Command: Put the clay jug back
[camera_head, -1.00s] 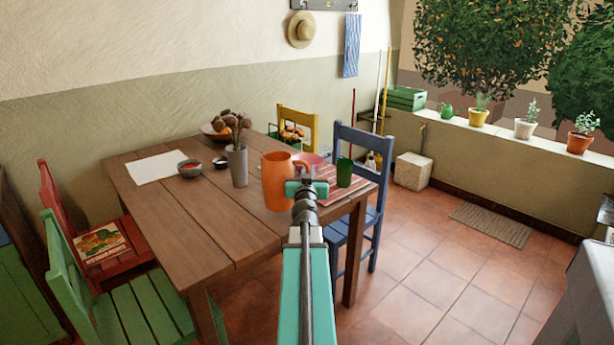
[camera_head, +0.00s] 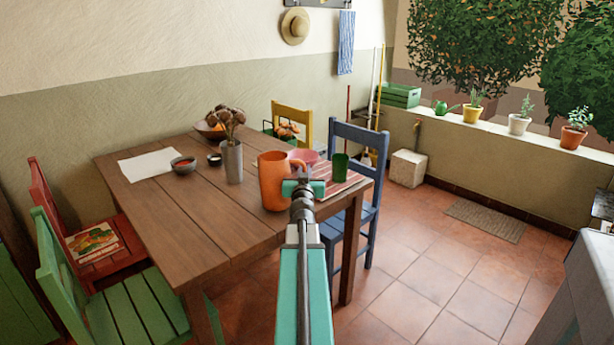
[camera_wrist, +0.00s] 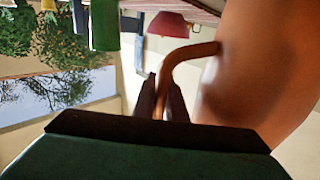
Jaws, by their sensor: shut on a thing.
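The clay jug (camera_head: 272,182) is orange-brown with a looped handle on its right side. In the head view it is in front of the wooden table (camera_head: 190,215), near its front right corner. I cannot tell whether its base touches the table top. In the wrist view the jug body (camera_wrist: 262,70) fills the right side. My gripper (camera_wrist: 161,100) is shut on the jug's handle, with a finger on each side of it. In the head view my gripper (camera_head: 303,188) is just right of the jug, its fingertips hard to make out.
Close by on the table are a grey vase (camera_head: 232,163) with dried flowers, a green cup (camera_head: 340,167), a pink bowl (camera_head: 307,157) and a striped mat (camera_head: 345,182). A blue chair (camera_head: 358,195) stands at the right. Open tiled floor (camera_head: 430,270) lies further right.

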